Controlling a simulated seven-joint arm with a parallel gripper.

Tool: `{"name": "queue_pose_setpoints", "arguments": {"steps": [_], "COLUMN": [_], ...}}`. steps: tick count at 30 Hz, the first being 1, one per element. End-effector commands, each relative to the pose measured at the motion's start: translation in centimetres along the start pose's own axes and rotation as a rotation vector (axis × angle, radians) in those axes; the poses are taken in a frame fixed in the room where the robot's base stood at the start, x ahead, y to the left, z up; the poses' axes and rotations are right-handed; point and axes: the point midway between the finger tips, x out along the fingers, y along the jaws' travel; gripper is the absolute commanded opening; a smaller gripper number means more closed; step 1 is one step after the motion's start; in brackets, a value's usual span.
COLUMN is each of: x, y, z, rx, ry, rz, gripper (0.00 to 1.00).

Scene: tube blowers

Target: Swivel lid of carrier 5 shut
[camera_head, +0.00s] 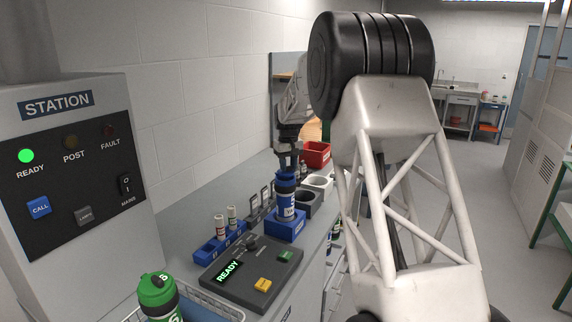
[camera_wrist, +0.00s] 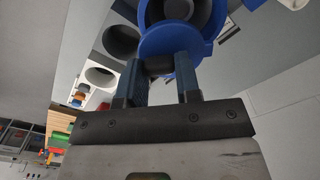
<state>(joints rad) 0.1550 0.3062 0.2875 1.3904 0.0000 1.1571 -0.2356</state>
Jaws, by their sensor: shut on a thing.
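A blue carrier (camera_head: 286,203), which I take to be carrier 5 though its number is too small to read, stands upright in a blue block (camera_head: 284,229) on the bench. In the wrist view its round blue body (camera_wrist: 216,22) shows from above with a dark opening. The blue lid (camera_wrist: 172,42) is swung partly to the side, overlapping the near rim and leaving part of the opening uncovered. My gripper (camera_head: 289,160) is above the carrier, pointing down. In the wrist view my gripper (camera_wrist: 159,72) has its two fingers shut on a dark part at the lid's outer edge.
A control box (camera_head: 248,268) reading READY and a blue rack (camera_head: 217,246) with white tubes stand nearby. A green carrier (camera_head: 160,297) is at front left. Grey and white cups (camera_head: 313,184) and a red bin (camera_head: 317,153) lie behind. The station cabinet (camera_head: 75,165) stands left.

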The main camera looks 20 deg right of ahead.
Motion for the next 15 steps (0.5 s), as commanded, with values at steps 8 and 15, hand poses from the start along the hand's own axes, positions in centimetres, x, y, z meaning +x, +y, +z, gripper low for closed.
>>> {"name": "queue_pose_setpoints", "arguments": {"steps": [8, 15], "x": [0.0, -0.1], "y": [-0.1, -0.4], "z": [1.4, 2.4], "rx": [0.262, 0.488], "ry": [-0.001, 0.0], "rz": [0.0, 0.0], "gripper": [0.07, 0.07]}}
